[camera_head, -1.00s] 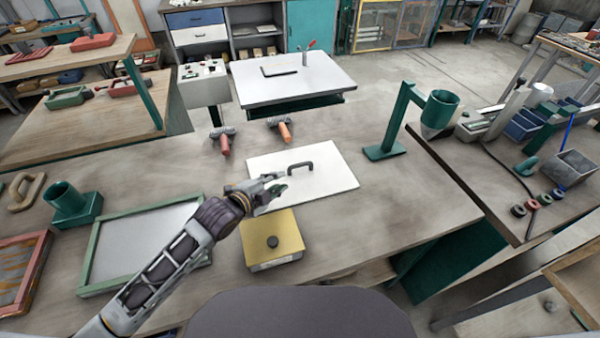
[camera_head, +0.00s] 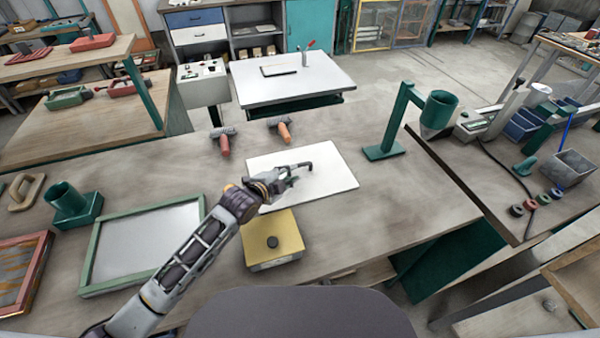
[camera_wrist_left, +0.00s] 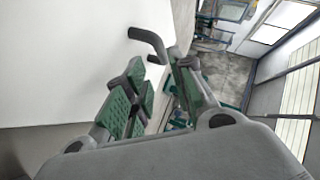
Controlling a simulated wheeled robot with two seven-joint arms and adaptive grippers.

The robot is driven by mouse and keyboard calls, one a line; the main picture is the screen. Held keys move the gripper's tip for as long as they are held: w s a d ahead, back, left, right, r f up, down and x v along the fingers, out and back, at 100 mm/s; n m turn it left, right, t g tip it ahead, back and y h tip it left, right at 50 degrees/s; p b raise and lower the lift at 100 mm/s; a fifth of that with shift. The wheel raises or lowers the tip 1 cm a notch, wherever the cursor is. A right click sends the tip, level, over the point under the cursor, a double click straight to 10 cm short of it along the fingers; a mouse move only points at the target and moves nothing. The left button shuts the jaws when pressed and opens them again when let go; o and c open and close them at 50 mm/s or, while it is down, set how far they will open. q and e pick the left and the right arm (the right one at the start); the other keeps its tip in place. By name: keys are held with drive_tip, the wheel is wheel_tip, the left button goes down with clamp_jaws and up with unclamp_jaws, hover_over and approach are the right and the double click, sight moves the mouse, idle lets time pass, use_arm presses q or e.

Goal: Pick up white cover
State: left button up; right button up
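The white cover (camera_head: 326,187) lies flat on the workbench, with a dark bent handle on its top (camera_head: 308,165). In the left wrist view the white cover (camera_wrist_left: 70,60) fills the left side, and its handle (camera_wrist_left: 148,40) stands just beyond my fingertips. My left gripper (camera_head: 288,178) is over the cover at the near-left end of the handle, hiding part of it. Its green-padded fingers (camera_wrist_left: 157,85) are apart with nothing seen between them. Whether a finger touches the handle I cannot tell. My right gripper is out of view.
A yellow box with a dark knob (camera_head: 273,242) sits just in front of the cover. A green-framed tray (camera_head: 143,245) lies left. A green stand with a cup (camera_head: 385,150) is to the right. Two brush-like tools (camera_head: 283,132) lie behind.

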sight(299, 165)
use_arm(q)
drive_tip(key=shift+w+d+f, duration=0.3)
drive_tip(key=shift+w+d, duration=0.1)
drive_tip(key=shift+w, duration=0.15)
drive_tip(key=shift+w, duration=0.15)
drive_tip(key=shift+p+x, duration=0.45)
drive_tip(key=shift+x, duration=2.05)
drive_tip(key=shift+a, duration=0.1)
drive_tip(key=shift+r, duration=0.1)
clamp_jaws()
